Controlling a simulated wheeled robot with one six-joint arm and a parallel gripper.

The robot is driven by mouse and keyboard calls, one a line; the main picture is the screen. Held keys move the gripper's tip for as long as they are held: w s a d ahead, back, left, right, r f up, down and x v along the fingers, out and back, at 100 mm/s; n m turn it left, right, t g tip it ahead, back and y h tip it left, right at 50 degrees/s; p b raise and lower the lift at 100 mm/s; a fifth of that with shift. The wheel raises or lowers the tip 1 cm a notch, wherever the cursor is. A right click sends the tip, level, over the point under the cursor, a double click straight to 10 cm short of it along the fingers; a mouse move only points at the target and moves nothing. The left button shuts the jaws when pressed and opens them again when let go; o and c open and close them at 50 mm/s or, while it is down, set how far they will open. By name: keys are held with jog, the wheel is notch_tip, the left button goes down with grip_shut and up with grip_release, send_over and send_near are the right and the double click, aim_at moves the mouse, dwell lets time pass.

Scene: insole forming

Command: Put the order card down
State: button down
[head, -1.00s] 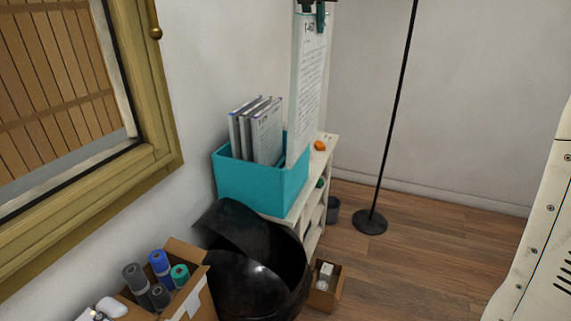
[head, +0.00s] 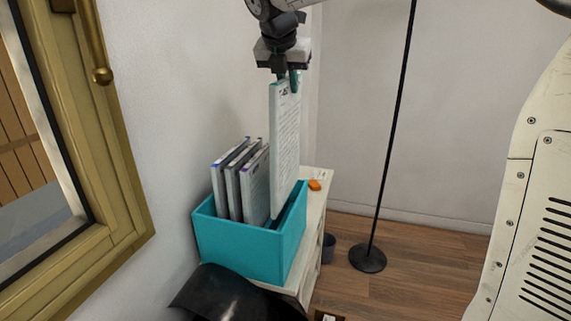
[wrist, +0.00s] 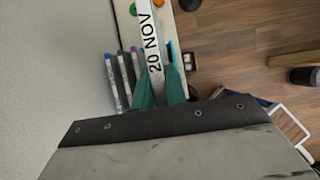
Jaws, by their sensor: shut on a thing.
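My gripper (head: 288,78) is shut on the top edge of the order card (head: 286,130), a white printed sheet or board that hangs upright. The card's lower end is inside or just behind the front wall of the teal box (head: 247,251), at its right part; I cannot tell whether it touches the bottom. In the wrist view the card's top edge (wrist: 151,35) reads "20 NOV" between my teal fingertips (wrist: 160,88). Several similar cards (head: 240,180) stand in the left part of the box, and their top edges show in the wrist view (wrist: 120,80).
The box stands on a pale shelf (head: 313,212) against the wall, with an orange object (head: 314,185) behind it. A black curved object (head: 235,295) is in front. A black floor pole (head: 391,130) stands to the right. A wood-framed window (head: 95,150) is at left.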

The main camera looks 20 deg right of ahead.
aim_at(288, 161)
notch_tip(288, 161, down, 20)
jog(key=shift+s+a+f, duration=0.1)
jog(key=shift+f, duration=0.1)
dwell(0.4)
jog(key=c, duration=1.4)
grip_release()
jog(key=shift+c, duration=0.2)
